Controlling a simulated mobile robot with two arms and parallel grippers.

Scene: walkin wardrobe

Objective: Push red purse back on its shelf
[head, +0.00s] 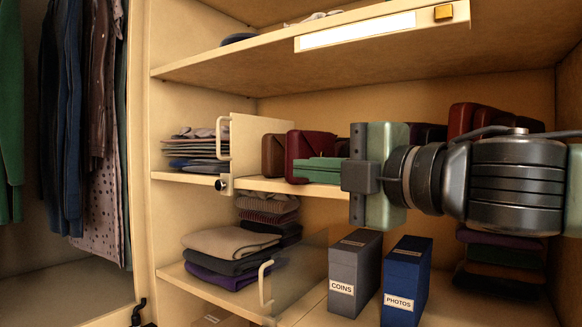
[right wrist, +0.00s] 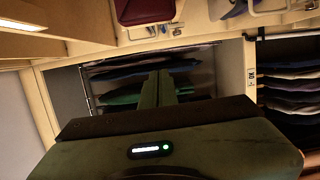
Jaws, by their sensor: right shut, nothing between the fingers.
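A dark red purse (head: 310,143) stands upright on the middle shelf (head: 262,186), next to a brown bag (head: 273,155). My right gripper (head: 297,171) comes in from the right, with its green fingers shut and empty. The fingers cover the lower part of the purse in the head view; I cannot tell whether they touch it. In the right wrist view the shut fingers (right wrist: 167,78) point away from the camera, and a dark red bag (right wrist: 145,10) shows at the top edge. My left gripper is not in view.
A cream divider (head: 245,150) with a handle stands left of the bags. More red bags (head: 463,118) are partly hidden behind my right arm. Below are a grey COINS box (head: 354,275), a blue PHOTOS box (head: 407,280) and folded clothes (head: 230,243). A shelf (head: 220,62) runs overhead.

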